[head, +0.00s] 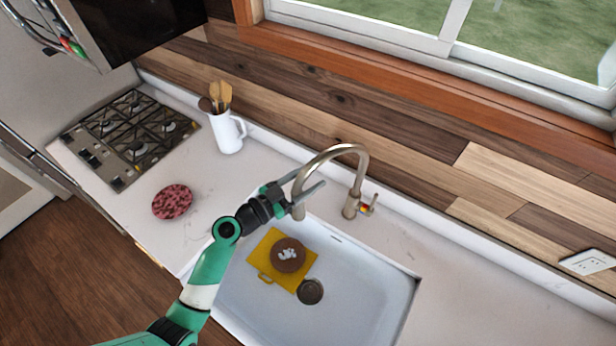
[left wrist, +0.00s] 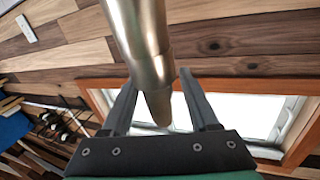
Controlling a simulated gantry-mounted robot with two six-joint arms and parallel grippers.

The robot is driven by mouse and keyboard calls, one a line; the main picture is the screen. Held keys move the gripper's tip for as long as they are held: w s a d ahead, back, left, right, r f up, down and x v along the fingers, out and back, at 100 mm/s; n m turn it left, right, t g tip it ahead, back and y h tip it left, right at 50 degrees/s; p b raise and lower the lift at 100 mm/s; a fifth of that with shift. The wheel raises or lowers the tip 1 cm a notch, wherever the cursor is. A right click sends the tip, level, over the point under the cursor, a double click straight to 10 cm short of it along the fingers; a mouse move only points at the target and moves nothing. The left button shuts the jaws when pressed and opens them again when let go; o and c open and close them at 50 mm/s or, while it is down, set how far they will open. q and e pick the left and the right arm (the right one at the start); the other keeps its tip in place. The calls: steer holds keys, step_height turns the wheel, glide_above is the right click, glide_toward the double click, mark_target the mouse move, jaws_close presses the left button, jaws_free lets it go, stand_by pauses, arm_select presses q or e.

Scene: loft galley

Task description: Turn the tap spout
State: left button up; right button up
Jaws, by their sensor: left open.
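The brushed-metal tap (head: 351,200) stands behind the sink, and its curved spout (head: 335,150) arches left over the basin. My left gripper (head: 308,181) is at the spout's hanging end, with its fingers apart. In the left wrist view the spout (left wrist: 142,40) passes between the two open fingers of the gripper (left wrist: 157,80). A gap shows beside the spout on the right, and I cannot tell whether either finger touches it. A small handle (head: 368,205) with a red and yellow mark sits on the tap's right side. My right gripper is not in view.
The white sink (head: 375,290) holds a yellow board (head: 262,243) with a round brown item (head: 288,255) on it, near the drain (head: 310,291). A white jug (head: 226,133) with wooden utensils, a reddish round item (head: 172,202) and a gas hob (head: 130,135) are left. The right counter is clear.

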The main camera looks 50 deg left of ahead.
arm_select(q)
jaws_close()
stand_by(1.4)
